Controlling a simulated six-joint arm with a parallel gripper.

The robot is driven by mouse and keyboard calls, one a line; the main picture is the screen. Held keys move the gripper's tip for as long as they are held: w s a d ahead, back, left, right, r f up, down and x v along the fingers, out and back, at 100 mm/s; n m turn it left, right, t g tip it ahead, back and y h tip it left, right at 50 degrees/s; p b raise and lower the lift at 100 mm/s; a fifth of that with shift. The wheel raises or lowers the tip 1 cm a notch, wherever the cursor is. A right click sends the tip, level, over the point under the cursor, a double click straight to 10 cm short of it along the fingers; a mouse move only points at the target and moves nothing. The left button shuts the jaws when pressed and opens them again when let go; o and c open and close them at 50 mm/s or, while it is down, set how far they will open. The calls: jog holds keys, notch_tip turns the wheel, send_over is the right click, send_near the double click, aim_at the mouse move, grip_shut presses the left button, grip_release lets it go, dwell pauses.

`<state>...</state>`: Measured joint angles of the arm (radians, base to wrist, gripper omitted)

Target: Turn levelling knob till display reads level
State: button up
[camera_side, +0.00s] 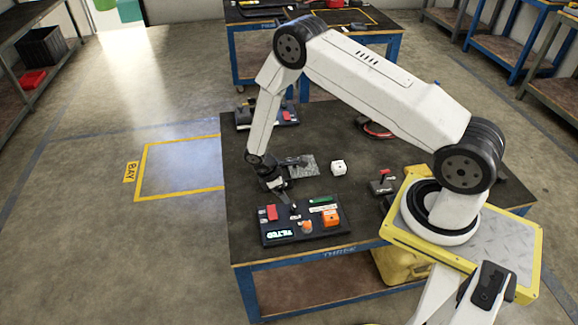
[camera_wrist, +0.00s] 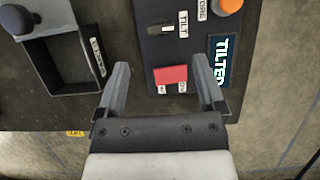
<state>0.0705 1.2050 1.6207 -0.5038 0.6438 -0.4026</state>
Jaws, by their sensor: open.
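The display (camera_side: 280,234) on the front-left of a dark control panel (camera_side: 275,243) reads "TILTED"; its green-white letters also show in the wrist view (camera_wrist: 221,62). A black knob with a pale pointer (camera_wrist: 160,28) sits beside a "TILT" label in the wrist view. A red rocker (camera_wrist: 171,75) lies nearer my gripper, and an orange button (camera_wrist: 228,5) is at the top edge. My gripper (camera_wrist: 161,66) is open, its fingers apart with nothing held. In the side view, my gripper (camera_side: 277,184) hangs above the table just behind the panel.
A dark frame with a black ball handle (camera_wrist: 16,19) is left in the wrist view.

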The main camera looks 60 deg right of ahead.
aim_at(293, 203)
jog(key=shift+x, duration=3.85)
jog(key=shift+c, duration=0.2)
grip_shut()
jog(key=shift+m, duration=0.3)
jog(key=shift+d+m+g+y, duration=0.1)
jog(key=shift+m+g+y, duration=0.35)
jog(key=shift+m, duration=1)
jog(key=shift+m+g+y, duration=0.15)
jog(key=shift+m+y, duration=0.5)
jog(key=shift+m, duration=0.8)
jog(key=shift+o, duration=0.2)
grip_release()
